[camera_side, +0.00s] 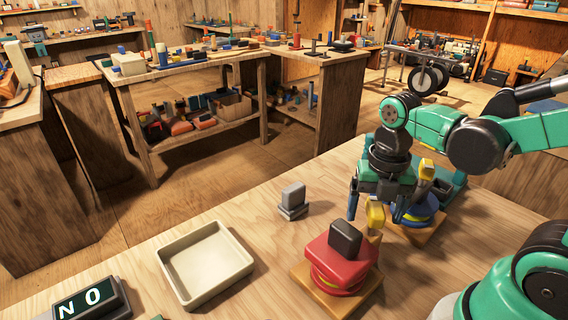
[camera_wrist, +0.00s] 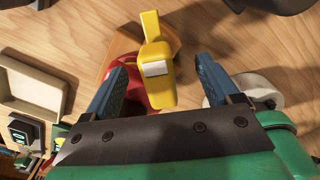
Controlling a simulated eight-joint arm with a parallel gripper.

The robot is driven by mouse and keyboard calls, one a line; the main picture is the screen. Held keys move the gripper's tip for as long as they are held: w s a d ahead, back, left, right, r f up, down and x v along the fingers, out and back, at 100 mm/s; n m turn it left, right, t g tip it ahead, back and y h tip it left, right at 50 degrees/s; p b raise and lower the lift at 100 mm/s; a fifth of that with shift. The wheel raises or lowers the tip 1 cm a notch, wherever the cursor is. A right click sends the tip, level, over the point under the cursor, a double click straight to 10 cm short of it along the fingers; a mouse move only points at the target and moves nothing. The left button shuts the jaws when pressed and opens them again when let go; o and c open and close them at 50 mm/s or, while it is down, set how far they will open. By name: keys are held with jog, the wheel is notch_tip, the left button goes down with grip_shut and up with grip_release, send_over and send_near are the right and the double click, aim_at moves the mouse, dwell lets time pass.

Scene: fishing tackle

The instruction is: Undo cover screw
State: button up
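A red reel-like unit (camera_side: 340,262) with a dark block on top sits on a wooden base in the side view; part of it shows red in the wrist view (camera_wrist: 128,62). A yellow piece (camera_side: 376,216), possibly the cover screw, stands at its far right side. In the wrist view the yellow piece (camera_wrist: 152,88) has a pale patch and lies between my fingers. My gripper (camera_side: 374,208) points down with its blue fingers on either side of the yellow piece. The wrist view shows my gripper (camera_wrist: 165,60) open, with gaps on both sides. The screw's threads are hidden.
A blue and yellow unit (camera_side: 422,212) on a wooden base stands close behind my gripper. A beige empty tray (camera_side: 208,268), a grey block (camera_side: 292,200) and a display reading "NO" (camera_side: 90,303) are on the left. The bench between tray and red unit is clear.

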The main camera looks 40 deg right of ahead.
jog(key=shift+r, duration=3.5)
